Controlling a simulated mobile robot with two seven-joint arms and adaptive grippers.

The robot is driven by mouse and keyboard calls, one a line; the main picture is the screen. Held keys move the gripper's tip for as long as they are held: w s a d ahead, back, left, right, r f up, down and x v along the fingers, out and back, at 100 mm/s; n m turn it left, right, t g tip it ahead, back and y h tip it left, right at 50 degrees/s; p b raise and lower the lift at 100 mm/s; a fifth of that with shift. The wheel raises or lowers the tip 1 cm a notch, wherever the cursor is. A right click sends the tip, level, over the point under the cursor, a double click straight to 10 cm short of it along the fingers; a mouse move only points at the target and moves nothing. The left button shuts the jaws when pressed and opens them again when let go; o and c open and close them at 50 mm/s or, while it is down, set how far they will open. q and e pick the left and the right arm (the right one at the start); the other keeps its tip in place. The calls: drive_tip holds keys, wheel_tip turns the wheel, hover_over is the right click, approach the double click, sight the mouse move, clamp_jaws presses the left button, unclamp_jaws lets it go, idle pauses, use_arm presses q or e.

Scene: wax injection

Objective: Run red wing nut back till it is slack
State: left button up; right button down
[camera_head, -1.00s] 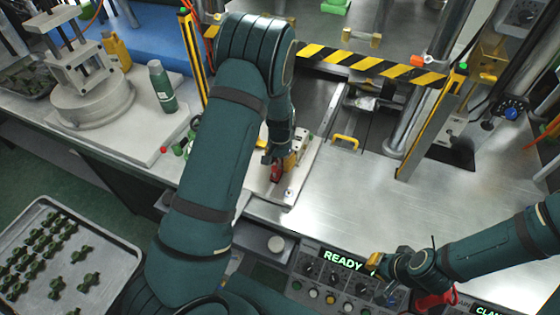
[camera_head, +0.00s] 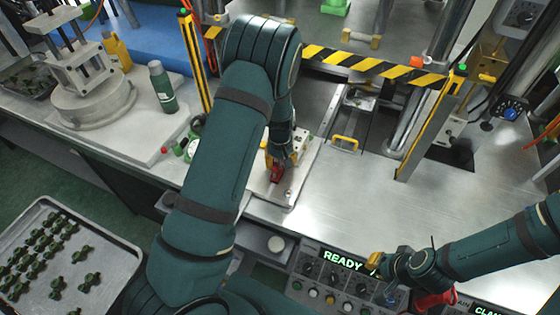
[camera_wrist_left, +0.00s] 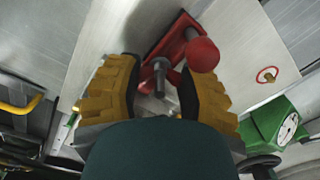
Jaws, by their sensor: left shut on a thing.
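The red wing nut (camera_head: 277,174) sits on the pale metal plate (camera_head: 274,195) at the bench's front edge. In the left wrist view the red part (camera_wrist_left: 201,54) shows a rounded knob end, and a grey bolt (camera_wrist_left: 159,76) stands beside it. My left gripper (camera_head: 275,160) reaches down over the nut, its yellow-padded fingers on either side of the bolt and red part. It is shut on the wing nut; the exact contact is partly hidden. My right gripper (camera_head: 378,268) is over the control panel, away from the nut; its finger gap is unclear.
A green bottle (camera_head: 162,87) stands on the left slab. A tray of dark parts (camera_head: 105,255) is at lower left.

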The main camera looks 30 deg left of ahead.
sight(279, 162)
use_arm(q)
drive_tip(key=shift+n, duration=1.1)
drive_tip(key=o, duration=1.2)
drive_tip(key=shift+o, duration=0.2)
drive_tip(key=shift+w+r, duration=0.1)
drive_tip(key=shift+r, duration=3.95)
drive_tip(key=shift+c, duration=0.2)
